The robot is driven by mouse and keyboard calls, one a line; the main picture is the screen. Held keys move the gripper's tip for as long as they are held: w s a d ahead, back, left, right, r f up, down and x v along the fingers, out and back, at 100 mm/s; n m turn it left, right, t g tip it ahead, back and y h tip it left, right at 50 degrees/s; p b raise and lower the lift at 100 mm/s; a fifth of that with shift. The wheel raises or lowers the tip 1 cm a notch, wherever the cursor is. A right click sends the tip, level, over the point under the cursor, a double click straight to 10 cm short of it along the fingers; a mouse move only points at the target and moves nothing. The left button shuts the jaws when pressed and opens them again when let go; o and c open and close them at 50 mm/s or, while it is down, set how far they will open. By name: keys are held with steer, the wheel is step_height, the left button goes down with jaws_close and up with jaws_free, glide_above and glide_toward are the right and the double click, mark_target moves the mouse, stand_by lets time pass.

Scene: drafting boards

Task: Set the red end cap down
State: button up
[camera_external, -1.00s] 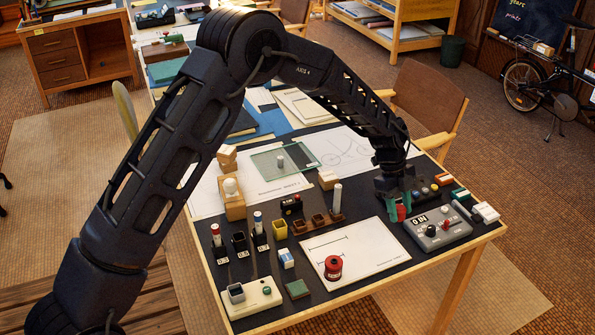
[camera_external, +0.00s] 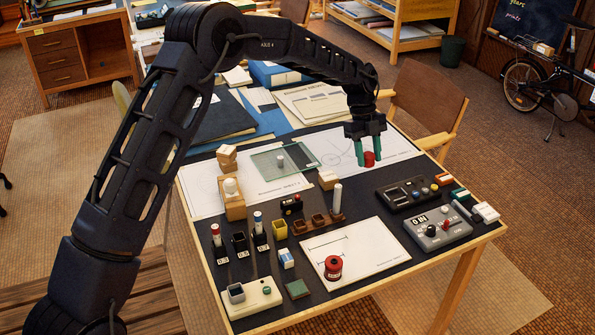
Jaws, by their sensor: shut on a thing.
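The red end cap (camera_external: 369,159) is a small red piece between the green fingers of my gripper (camera_external: 369,153). My gripper is shut on it and points down over the drawing sheet (camera_external: 400,148) at the back right of the table. I cannot tell whether the cap touches the sheet or hangs just above it.
A red spool (camera_external: 333,267) stands on a white sheet (camera_external: 368,254) in front.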

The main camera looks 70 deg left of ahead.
steer(key=a, duration=0.3)
glide_toward(353, 212)
steer(key=x, duration=0.6)
steer(key=shift+w+d, duration=0.1)
steer(key=shift+w, duration=0.05)
steer(key=shift+f, duration=0.1)
steer(key=o, duration=1)
steer(key=shift+c, duration=0.2)
